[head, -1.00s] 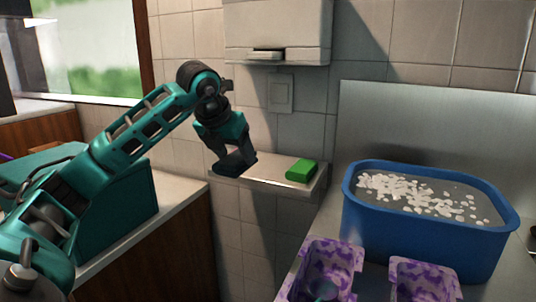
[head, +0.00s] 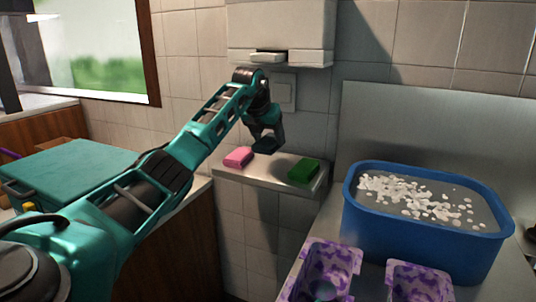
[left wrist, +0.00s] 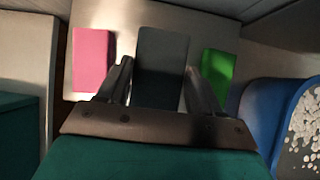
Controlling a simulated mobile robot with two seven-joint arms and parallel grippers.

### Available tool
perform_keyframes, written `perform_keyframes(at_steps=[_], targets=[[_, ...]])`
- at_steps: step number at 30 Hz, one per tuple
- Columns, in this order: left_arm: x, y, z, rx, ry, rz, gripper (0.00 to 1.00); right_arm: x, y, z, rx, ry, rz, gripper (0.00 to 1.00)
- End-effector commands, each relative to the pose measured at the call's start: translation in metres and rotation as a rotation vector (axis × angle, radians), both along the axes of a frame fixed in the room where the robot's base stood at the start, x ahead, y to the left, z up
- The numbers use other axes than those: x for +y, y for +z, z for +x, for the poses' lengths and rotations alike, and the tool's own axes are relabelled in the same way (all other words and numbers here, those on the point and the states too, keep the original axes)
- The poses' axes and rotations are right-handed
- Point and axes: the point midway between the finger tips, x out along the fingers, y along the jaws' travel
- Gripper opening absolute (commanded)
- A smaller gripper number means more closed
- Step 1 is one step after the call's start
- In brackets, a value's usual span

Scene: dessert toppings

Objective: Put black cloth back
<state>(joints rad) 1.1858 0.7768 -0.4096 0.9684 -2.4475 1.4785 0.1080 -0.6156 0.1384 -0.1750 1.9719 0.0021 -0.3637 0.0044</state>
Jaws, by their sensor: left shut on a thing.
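My left gripper (head: 265,141) is shut on the black cloth (left wrist: 162,62), a dark block-shaped piece. In the head view the cloth (head: 266,147) is over the back part of the small wall ledge (head: 262,181), between the pink cloth (head: 238,157) and the green cloth (head: 303,171). The left wrist view shows it between my fingers, with the pink cloth (left wrist: 90,60) to its left and the green cloth (left wrist: 216,74) to its right. I cannot tell whether it touches the ledge. My right gripper is not in view.
A white dispenser (head: 283,27) hangs on the wall above the ledge. A blue tub (head: 415,242) with white pieces in it stands to the right. Purple-patterned containers (head: 345,262) stand in front of it. A teal case (head: 65,172) is on the left counter.

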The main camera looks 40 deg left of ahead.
Motion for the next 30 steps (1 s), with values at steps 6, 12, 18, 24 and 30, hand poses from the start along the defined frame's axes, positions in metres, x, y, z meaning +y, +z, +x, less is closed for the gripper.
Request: perform_keyframes(at_steps=[6, 12, 18, 24, 30], targets=[[0.000, -0.026, -0.001, 0.006, 0.001, -0.001, 0.32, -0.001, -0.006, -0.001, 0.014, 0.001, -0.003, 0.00], [0.000, -0.050, -0.002, 0.007, 0.001, -0.001, 0.32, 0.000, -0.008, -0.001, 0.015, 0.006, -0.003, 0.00], [0.001, -0.064, 0.002, 0.003, 0.001, -0.001, 0.32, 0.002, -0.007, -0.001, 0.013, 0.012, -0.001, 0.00], [0.002, -0.064, 0.002, 0.004, 0.002, 0.000, 0.32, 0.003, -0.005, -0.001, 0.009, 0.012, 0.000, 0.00], [0.002, -0.066, 0.002, 0.005, 0.001, 0.000, 0.77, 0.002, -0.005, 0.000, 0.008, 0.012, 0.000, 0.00]])
